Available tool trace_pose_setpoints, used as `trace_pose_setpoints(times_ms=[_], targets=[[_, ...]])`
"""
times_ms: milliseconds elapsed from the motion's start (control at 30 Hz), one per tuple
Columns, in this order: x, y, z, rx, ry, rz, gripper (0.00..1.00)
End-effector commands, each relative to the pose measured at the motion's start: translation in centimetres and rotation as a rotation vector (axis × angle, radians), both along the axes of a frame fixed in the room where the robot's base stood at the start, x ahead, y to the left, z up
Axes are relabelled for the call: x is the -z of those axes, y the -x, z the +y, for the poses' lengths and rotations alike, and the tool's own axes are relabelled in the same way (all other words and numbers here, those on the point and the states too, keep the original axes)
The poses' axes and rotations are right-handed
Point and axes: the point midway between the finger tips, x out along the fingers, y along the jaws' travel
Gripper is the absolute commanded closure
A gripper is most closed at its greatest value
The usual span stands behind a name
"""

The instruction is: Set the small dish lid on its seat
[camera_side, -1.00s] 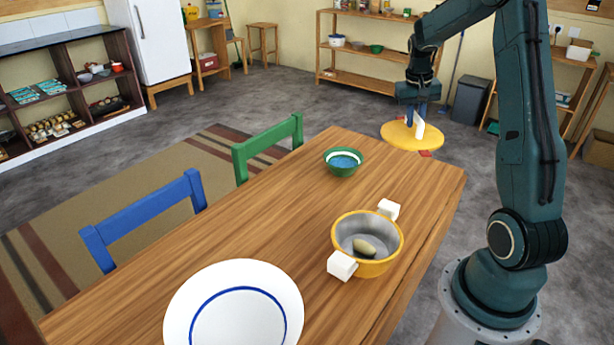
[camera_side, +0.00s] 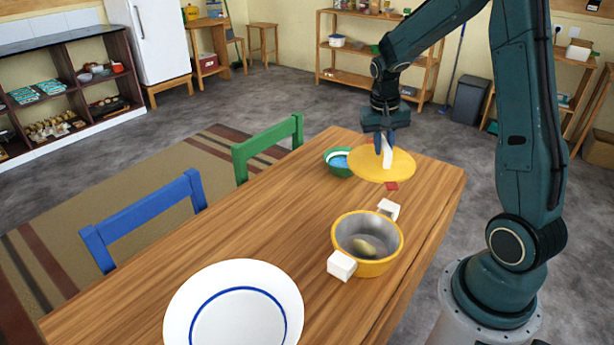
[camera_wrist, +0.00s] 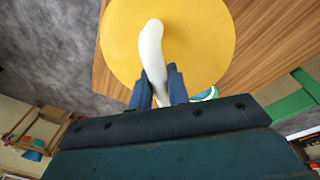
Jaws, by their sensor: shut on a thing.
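The lid is a yellow disc (camera_side: 366,166) with a white upright handle. My gripper (camera_side: 384,146) is shut on the white handle and holds the lid in the air above the far end of the table. The wrist view also shows the lid (camera_wrist: 195,40), with the handle between my fingers (camera_wrist: 158,90). The yellow pot (camera_side: 368,262) stands open on the table, with white side handles, a grey inside and a pale oval thing (camera_side: 363,247) in it. The lid is apart from the pot, behind it in the side view.
A green bowl (camera_side: 338,170) with a blue inside stands at the far end, partly hidden by the lid. A white plate (camera_side: 235,310) with a blue ring lies at the near end. Blue (camera_side: 150,215) and green (camera_side: 268,142) chairs line the left side. Small red patches show near the lid.

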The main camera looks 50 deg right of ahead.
Motion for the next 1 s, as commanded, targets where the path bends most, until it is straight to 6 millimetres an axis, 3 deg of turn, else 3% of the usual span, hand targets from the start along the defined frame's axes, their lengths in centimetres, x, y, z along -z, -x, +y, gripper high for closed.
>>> trace_pose_setpoints(times_ms=[33,200,500,700,1000], targets=[[0.3,0.1,1.7,-0.007,0.000,0.001,1.00],[1.2,1.1,6.6,-0.004,0.001,0.001,1.00],[2.6,4.0,12.8,0.003,0.006,0.000,1.00],[3.0,5.1,14.5,0.008,0.007,-0.001,1.00],[3.1,5.3,14.7,0.009,0.007,-0.001,1.00]])
